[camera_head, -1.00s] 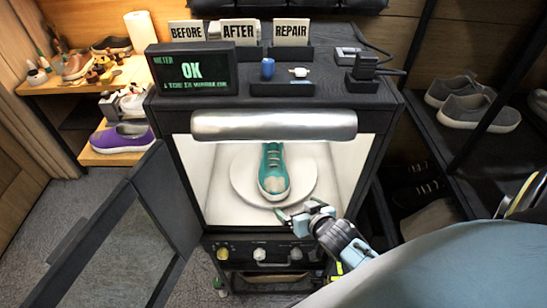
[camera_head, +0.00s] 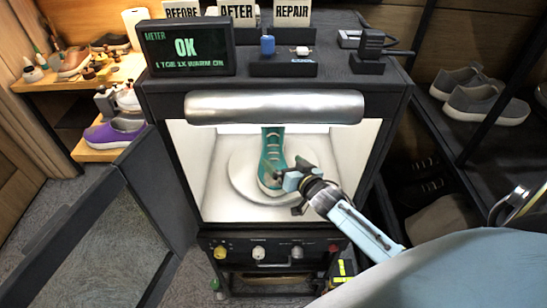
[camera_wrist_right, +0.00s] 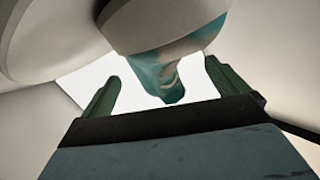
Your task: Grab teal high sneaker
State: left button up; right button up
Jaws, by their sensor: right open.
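The teal high sneaker (camera_head: 272,150) stands on a round white turntable (camera_head: 238,172) inside the lit white cabinet, toe toward me. My right gripper (camera_head: 276,180) reaches into the cabinet at the front right of the shoe, its fingertips close to the toe. In the right wrist view a teal shape, seemingly the sneaker (camera_wrist_right: 172,80), shows beyond and between the two green fingers of the open right gripper (camera_wrist_right: 158,88). Contact cannot be told. The gripper hides part of the shoe's toe. My left gripper is not in view.
The cabinet has a silver bar (camera_head: 275,107) across its top opening and a dark door (camera_head: 160,195) swung open at the left. A knob panel (camera_head: 262,252) sits below. A meter display (camera_head: 187,48) reading OK stands on top. Grey shoes (camera_head: 485,100) sit on the right shelf, a purple shoe (camera_head: 115,134) on the left.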

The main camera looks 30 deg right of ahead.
aim_at(281, 156)
jog(key=b+x, duration=0.2)
jog(key=x, duration=0.1)
jog(key=b+x, duration=0.1)
jog(key=shift+w+d, duration=0.2)
jog(key=shift+d, duration=0.1)
jog(key=shift+w+b, duration=0.45)
jog(key=shift+c, duration=0.3)
jog(key=c, duration=1.2)
jog(key=shift+r, duration=0.15)
jog(key=shift+c, duration=0.3)
